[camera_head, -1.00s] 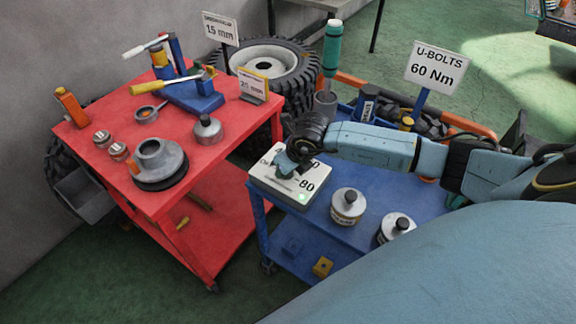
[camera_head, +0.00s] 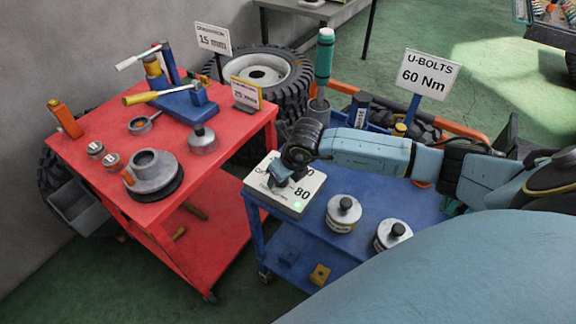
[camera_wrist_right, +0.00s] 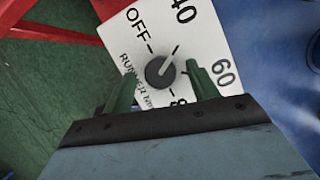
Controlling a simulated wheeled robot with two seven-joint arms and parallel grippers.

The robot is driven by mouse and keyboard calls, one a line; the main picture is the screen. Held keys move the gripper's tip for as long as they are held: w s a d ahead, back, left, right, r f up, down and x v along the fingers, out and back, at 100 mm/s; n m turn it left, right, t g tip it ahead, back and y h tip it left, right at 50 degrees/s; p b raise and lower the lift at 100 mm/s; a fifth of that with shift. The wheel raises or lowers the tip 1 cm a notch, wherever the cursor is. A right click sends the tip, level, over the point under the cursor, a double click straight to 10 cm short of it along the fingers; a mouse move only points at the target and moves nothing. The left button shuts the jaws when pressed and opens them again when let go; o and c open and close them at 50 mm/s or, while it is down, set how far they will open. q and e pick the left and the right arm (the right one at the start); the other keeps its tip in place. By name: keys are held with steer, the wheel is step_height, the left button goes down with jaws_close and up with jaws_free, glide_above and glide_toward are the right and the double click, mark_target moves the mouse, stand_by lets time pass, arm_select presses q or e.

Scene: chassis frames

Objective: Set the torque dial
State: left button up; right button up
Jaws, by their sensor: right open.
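The torque dial box (camera_head: 297,205) is a white panel on the blue cart, with a small green light. In the right wrist view, its black round knob (camera_wrist_right: 160,71) sits among the printed marks OFF, 40, 60 and a partly hidden 80 on the white face (camera_wrist_right: 200,42). A pale line runs from the knob toward the upper right, between OFF and 60 on the 40 side. My right gripper (camera_wrist_right: 161,74) is open, its two green fingers on either side of the knob with visible gaps. In the head view my right gripper (camera_head: 279,177) hides the knob. My left gripper is not in view.
A sign (camera_head: 430,74) reads "U-BOLTS 60 Nm". Two silver pots (camera_head: 342,214) (camera_head: 392,235) stand on the blue cart (camera_head: 375,190), right of the box. A red cart (camera_head: 100,160) with tools and metal parts is at left. A teal-handled tool (camera_head: 325,55) stands behind.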

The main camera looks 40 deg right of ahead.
steer(key=v, duration=1.2)
steer(key=shift+s+r, duration=0.15)
steer(key=shift+r, duration=0.25)
